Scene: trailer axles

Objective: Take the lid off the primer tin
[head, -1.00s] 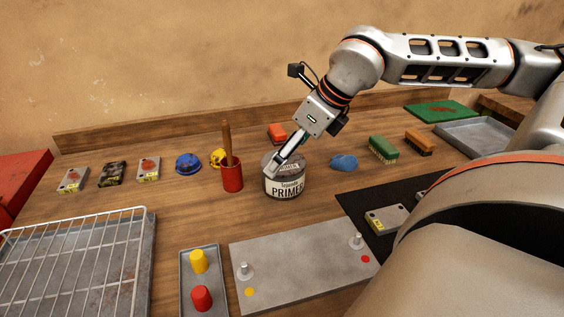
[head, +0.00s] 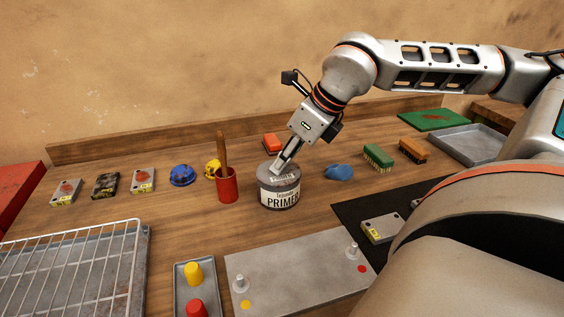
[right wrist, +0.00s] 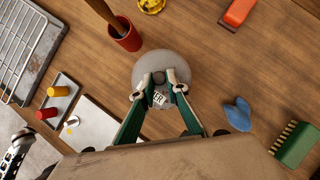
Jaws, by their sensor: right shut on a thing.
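The primer tin (head: 280,193) is a grey can with a white label reading PRIMER, standing upright on the wooden bench. Its round grey lid (right wrist: 150,66) sits on top, with a small dark knob (right wrist: 158,77) in the middle. My right gripper (head: 275,171) reaches down onto the lid from the upper right. In the right wrist view its green-sided fingers (right wrist: 158,88) are closed on the lid's knob. I see no gap between lid and tin. The fingers hide part of the lid in the head view.
A red cup (head: 227,186) holding a wooden handle stands just left of the tin. A blue lump (head: 339,172) lies to its right, with a green brush (head: 378,156) beyond. A grey plate (head: 298,272) with pegs lies in front. A wire rack (head: 70,265) is front left.

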